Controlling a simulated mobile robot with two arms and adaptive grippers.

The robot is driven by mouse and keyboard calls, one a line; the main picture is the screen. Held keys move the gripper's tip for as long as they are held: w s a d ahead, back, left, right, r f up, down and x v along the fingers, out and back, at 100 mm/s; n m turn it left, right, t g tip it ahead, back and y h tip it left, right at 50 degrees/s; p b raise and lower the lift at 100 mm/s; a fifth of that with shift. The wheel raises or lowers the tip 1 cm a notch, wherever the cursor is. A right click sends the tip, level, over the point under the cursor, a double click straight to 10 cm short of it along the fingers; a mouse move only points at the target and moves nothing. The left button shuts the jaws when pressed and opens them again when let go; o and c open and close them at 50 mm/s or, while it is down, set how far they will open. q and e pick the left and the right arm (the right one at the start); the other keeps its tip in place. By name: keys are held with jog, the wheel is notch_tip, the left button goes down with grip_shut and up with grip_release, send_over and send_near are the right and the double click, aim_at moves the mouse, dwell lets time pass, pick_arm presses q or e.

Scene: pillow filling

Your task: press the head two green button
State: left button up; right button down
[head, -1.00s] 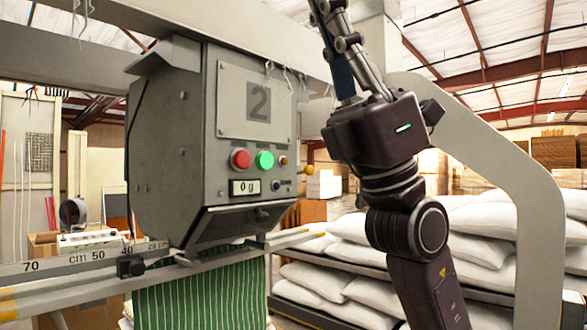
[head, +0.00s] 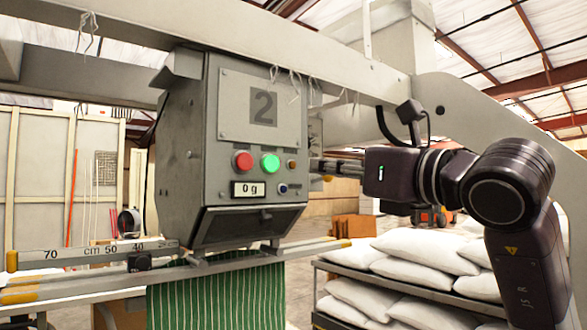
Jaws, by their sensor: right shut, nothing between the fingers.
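The grey filling head (head: 196,150) marked with a 2 hangs from the beam left of centre. On its front face the green button (head: 270,163) sits between a red button (head: 243,160) and a small orange one (head: 292,164). A display below them reads 0 g. My right gripper (head: 318,166) is level with the buttons, just right of the head's front edge. It points left, and its fingers look shut and empty. Its tips appear close to the head, but I cannot tell the gap in depth. My left gripper is not in view.
A green striped pillow cover (head: 215,296) hangs under the head. A rail with a cm scale (head: 95,252) runs below it at the left. White pillows (head: 425,252) lie on a rack at the right. The grey overhead beam (head: 300,58) crosses above.

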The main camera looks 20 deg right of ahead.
jog(key=shift+w+d+f+h, duration=0.1)
jog(key=shift+w+d+h, duration=0.05)
jog(key=shift+d+h, duration=0.25)
jog(key=shift+a, duration=0.15)
jog(key=p, duration=0.7)
send_near(274, 164)
jog(key=x, duration=0.6)
jog(key=shift+a, duration=0.1)
jog(key=shift+w+a, duration=0.1)
jog(key=shift+w, duration=0.3)
